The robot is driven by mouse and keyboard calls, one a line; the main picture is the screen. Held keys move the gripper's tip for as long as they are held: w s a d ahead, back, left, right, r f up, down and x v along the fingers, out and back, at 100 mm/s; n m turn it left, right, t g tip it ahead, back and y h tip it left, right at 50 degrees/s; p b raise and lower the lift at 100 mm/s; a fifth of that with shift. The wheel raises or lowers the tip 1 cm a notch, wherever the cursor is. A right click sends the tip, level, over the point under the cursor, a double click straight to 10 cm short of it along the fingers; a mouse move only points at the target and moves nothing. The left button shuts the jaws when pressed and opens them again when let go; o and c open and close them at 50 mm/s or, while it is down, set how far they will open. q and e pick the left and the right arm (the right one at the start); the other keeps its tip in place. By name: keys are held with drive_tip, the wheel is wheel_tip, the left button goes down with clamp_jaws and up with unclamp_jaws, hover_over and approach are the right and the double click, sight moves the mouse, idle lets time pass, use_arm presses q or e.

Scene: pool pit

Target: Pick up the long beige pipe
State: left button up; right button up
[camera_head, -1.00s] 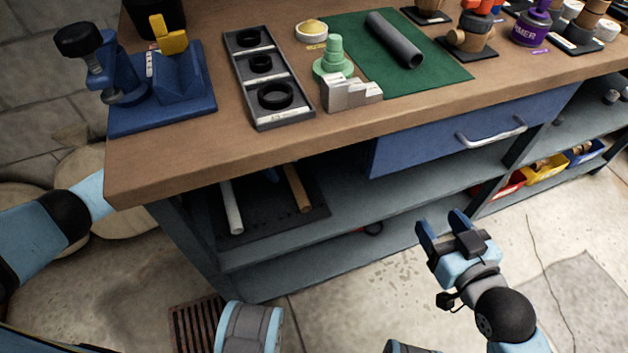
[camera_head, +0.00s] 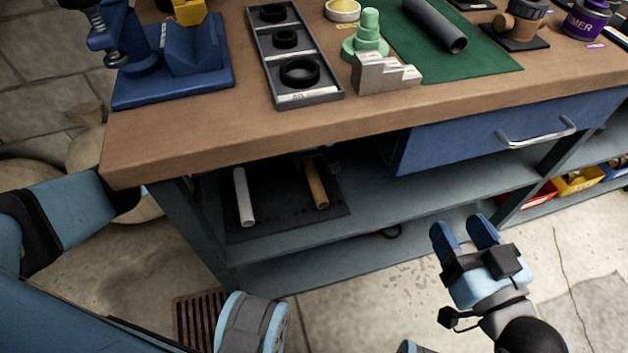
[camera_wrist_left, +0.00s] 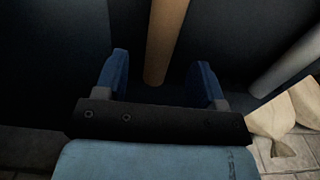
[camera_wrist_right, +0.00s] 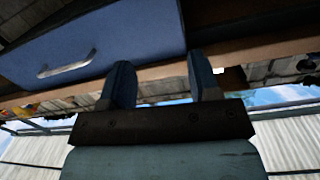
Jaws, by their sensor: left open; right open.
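The long beige pipe (camera_head: 317,185) lies on a dark mat (camera_head: 285,222) on the shelf under the bench. In the left wrist view the beige pipe (camera_wrist_left: 166,40) shows between the two blue fingers of my left gripper (camera_wrist_left: 162,62), which is open. Its near end shows between them with a gap on each side; I cannot tell how deep it sits between them. In the head view my left gripper is hidden by the bench. My right gripper (camera_head: 465,228) is open and empty in front of the shelves. It also shows in its wrist view (camera_wrist_right: 164,72).
A white pipe (camera_head: 243,197) lies left of the beige one on the same mat. The wooden bench top (camera_head: 230,135) overhangs the shelf. A blue drawer (camera_head: 480,135) with a metal handle is at the right. The floor around my right gripper is clear.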

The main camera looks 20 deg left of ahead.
sight(311, 168)
use_arm(q)
wheel_tip(311, 168, down, 4)
drive_tip(key=shift+f+b, duration=0.15)
drive_tip(key=shift+b, duration=0.45)
drive_tip(key=c, duration=1)
